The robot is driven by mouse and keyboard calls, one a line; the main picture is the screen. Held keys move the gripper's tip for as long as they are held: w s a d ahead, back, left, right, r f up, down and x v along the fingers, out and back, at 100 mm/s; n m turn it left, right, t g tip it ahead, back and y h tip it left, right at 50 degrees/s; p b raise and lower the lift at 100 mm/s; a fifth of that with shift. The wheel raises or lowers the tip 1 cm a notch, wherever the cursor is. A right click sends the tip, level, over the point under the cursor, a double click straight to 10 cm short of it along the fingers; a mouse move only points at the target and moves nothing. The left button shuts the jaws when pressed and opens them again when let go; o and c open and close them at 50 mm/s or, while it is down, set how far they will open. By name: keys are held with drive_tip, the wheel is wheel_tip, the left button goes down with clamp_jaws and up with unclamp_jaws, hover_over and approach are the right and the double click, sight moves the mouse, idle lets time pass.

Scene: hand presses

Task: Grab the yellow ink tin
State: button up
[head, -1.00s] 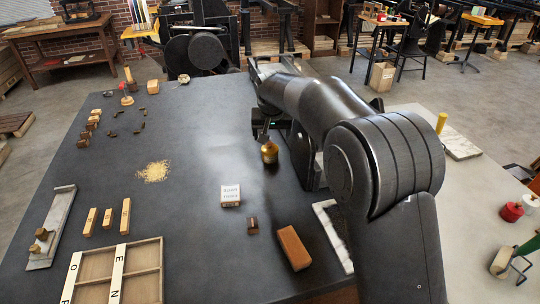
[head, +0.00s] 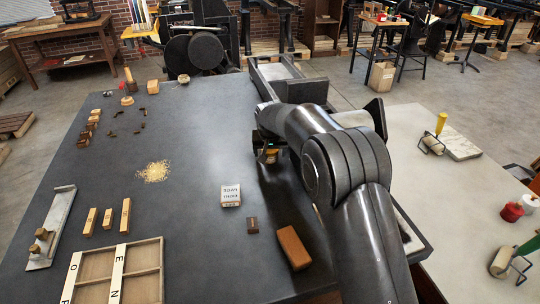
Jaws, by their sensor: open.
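I cannot make out a yellow ink tin for certain in the head view. My gripper (head: 268,149) is at the dark table's right side, largely hidden behind my arm. It is open. A brass-coloured can (head: 271,156) shows only in part just under the gripper; whether they touch cannot be told. A red tin (head: 511,211) and a white tin (head: 530,203) stand on the pale table at the far right, well away from the gripper.
On the dark table (head: 200,130) are a white labelled box (head: 231,196), a brown block (head: 293,248), a wooden tray (head: 150,243) and small blocks. A yellow-handled roller (head: 434,142) lies by a pale slab (head: 461,148). My arm hides the middle right.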

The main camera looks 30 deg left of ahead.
drive_tip(key=c, duration=1.2)
drive_tip(key=shift+r, duration=0.15)
